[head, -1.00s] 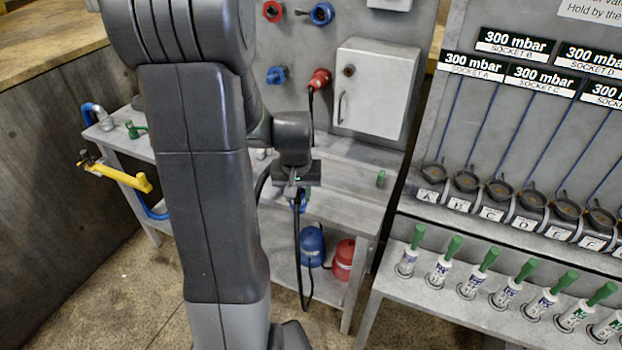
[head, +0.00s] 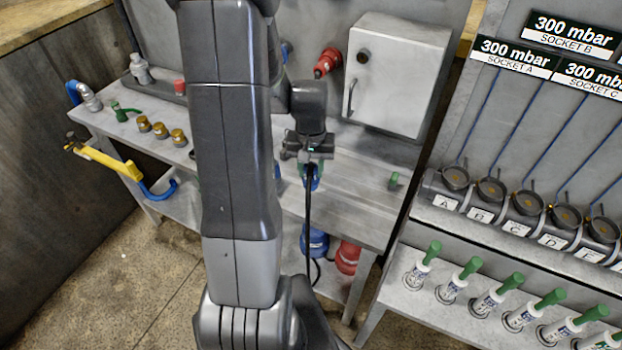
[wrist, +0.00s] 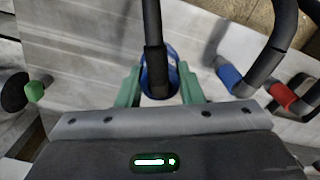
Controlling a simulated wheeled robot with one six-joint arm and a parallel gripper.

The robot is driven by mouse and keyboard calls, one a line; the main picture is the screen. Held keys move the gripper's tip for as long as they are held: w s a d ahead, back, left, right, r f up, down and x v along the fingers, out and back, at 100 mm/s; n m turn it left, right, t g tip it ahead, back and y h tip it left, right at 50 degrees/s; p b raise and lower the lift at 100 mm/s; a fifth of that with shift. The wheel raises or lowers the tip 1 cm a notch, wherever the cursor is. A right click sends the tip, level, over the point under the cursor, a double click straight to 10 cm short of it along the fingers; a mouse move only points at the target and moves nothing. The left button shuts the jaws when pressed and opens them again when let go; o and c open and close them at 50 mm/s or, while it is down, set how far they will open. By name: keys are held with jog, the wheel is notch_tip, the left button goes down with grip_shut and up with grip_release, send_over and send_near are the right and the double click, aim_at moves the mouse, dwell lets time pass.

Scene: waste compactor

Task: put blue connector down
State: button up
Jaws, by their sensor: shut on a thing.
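The blue connector (head: 312,180) hangs in my gripper (head: 308,165) above the grey bench (head: 350,215). A black cable runs down from it past the bench's front edge. In the wrist view the blue connector (wrist: 160,93) sits between the two green fingers of my gripper (wrist: 159,85), with its black cable leading up out of the picture. The fingers are shut on it. I cannot tell whether its lower end touches the bench.
A white cabinet (head: 395,75) and a red plug (head: 327,62) are on the back panel. A small green item (head: 393,181) stands at the bench's right. Brass fittings (head: 160,130) and a yellow-handled tool (head: 105,160) lie left. Bare bench lies right of my gripper.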

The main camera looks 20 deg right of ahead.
aim_at(311, 180)
jog(key=shift+f+p, duration=0.3)
jog(key=shift+f, duration=2.05)
jog(key=shift+f, duration=0.1)
jog(key=o, duration=1)
notch_tip(311, 180, up, 12)
jog(key=shift+r+b, duration=0.15)
jog(key=shift+b, duration=0.35)
